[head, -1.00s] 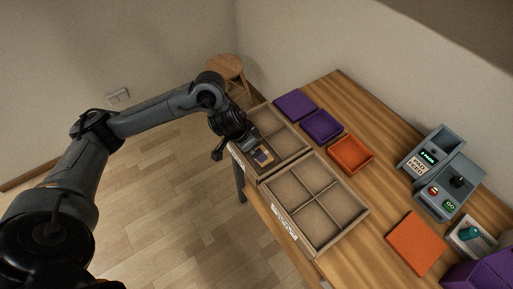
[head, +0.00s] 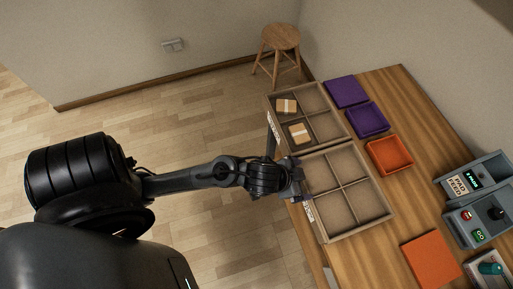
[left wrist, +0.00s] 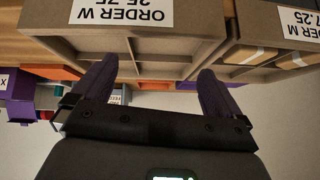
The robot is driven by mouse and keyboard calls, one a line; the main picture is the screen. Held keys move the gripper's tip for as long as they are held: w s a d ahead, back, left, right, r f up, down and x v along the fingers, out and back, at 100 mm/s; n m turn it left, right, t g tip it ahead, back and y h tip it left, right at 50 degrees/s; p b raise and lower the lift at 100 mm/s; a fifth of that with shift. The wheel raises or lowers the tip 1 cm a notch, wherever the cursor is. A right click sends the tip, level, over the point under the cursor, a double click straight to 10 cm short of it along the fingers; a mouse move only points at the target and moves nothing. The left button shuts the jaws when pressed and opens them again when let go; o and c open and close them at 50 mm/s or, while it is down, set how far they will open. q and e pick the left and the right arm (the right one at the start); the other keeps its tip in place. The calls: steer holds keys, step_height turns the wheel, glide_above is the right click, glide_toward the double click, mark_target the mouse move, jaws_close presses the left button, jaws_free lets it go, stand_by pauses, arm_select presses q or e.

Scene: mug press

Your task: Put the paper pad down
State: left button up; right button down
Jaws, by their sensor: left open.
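Two tan paper pads with pale bands lie in the far divided crate (head: 338,127), one in the far left compartment (head: 286,106) and one in the near left compartment (head: 299,133). They also show at the right edge of the left wrist view (left wrist: 262,56). My left gripper (head: 298,178) is open and empty at the outer left edge of the near divided crate (head: 377,226), away from both pads. In the left wrist view its purple fingers (left wrist: 155,92) stand apart with nothing between them, facing the crate labelled ORDER W. My right gripper is not in view.
The near crate's compartments are empty. Behind the crates are a purple panel (head: 346,92), a purple tray (head: 367,120) and an orange tray (head: 389,169). An orange panel (head: 430,260) lies near a grey machine (head: 480,217). A stool (head: 276,38) stands beyond the table.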

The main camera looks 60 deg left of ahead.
arm_select(q)
steer(key=s+a+f+n+g, duration=0.1)
steer(key=s+a+f+g, duration=0.1)
steer(key=s, duration=0.3)
steer(key=s+a+f+g+y, duration=0.1)
steer(key=s+a+f+g, duration=0.1)
steer(key=s, duration=0.4)
steer(key=shift+s+a+f+n, duration=0.25)
steer(key=shift+a+n, duration=0.15)
steer(key=shift+a, duration=0.15)
steer(key=shift+r+p, duration=0.85)
stand_by(0.3)
